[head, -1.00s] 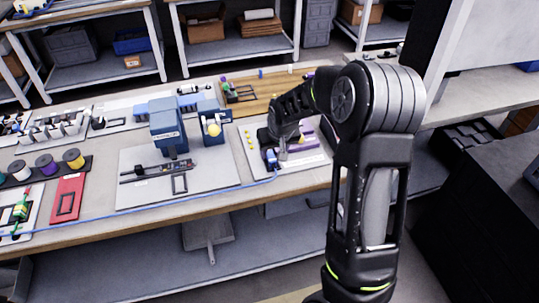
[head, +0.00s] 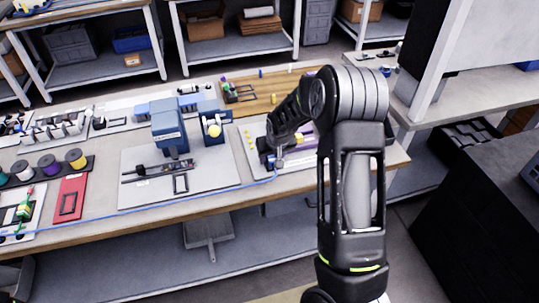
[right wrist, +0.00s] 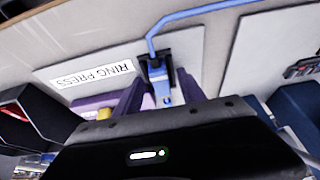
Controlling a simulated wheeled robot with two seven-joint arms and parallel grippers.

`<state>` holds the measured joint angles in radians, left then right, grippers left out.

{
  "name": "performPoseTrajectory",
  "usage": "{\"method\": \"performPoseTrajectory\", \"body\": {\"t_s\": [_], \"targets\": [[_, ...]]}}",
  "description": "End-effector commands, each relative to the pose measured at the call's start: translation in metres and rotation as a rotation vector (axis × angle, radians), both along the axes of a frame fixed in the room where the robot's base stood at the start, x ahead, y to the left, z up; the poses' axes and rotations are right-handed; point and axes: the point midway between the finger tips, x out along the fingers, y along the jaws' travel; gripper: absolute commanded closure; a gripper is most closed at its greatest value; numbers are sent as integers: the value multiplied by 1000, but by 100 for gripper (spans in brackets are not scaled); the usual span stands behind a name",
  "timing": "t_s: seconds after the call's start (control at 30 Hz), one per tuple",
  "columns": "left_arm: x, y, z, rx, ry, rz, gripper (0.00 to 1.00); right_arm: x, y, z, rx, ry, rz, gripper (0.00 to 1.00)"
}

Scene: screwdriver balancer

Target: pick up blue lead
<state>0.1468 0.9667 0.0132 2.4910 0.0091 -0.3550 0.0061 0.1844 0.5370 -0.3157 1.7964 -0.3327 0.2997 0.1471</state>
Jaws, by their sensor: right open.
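The blue lead (head: 225,190) runs along the front of the workbench, and its end goes under my right gripper (head: 278,158). In the right wrist view the blue lead (right wrist: 205,11) bends down to a blue plug end at a small black holder (right wrist: 154,66). My right gripper (right wrist: 163,90) is open, with its two fingers on either side of the plug end and no visible grip on it. In the head view my gripper hides most of the plug end. My left gripper is not in view.
A blue press machine (head: 168,128) stands on a grey board to the left. Spools (head: 76,159) and a red plate (head: 69,197) lie further left. A wooden board (head: 262,92) is behind.

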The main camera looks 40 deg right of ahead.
Motion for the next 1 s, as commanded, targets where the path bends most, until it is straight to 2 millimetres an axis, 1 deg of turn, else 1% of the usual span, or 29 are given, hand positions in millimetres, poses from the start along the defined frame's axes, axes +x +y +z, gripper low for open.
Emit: {"method": "performPoseTrajectory", "body": {"t_s": [0.37, 0.9, 0.97, 1.0], "targets": [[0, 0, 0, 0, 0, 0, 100, 0, 0, 0, 0, 0, 0, 53], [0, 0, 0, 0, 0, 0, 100, 0, 0, 0, 0, 0, 0, 96], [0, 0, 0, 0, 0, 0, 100, 0, 0, 0, 0, 0, 0, 100], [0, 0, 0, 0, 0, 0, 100, 0, 0, 0, 0, 0, 0, 100]]}}
